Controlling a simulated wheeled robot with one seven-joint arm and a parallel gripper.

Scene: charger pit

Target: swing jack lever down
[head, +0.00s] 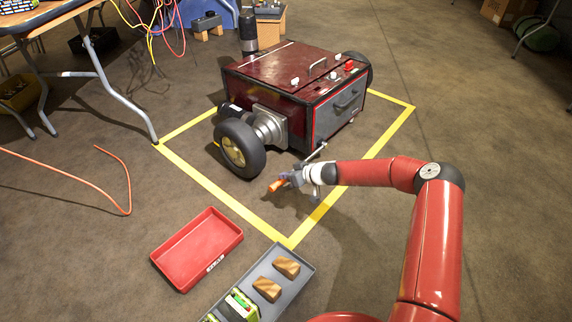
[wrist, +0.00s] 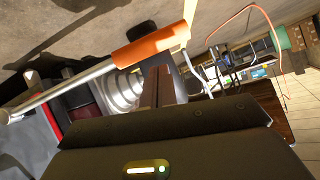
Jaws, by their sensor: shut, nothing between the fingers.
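The jack lever is a pale metal rod (wrist: 62,90) with an orange grip (wrist: 150,47) at its end. In the head view the rod (head: 318,152) comes out near the lower front corner of the dark red wheeled machine (head: 292,88), and the orange grip (head: 276,185) shows just left of my gripper (head: 290,179). In the wrist view my gripper's fingers (wrist: 162,80) are shut and empty, close beside the orange grip. I cannot tell whether they touch it. Part of the rod is hidden behind my wrist in the head view.
The machine's wheel (head: 239,149) stands inside a yellow floor outline (head: 224,198). In front lie a red tray (head: 170,262) and a grey tray (head: 309,266) with wooden blocks (head: 267,289) and a green pack (head: 240,304). An orange cable (head: 80,190) lies at left. Floor at right is clear.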

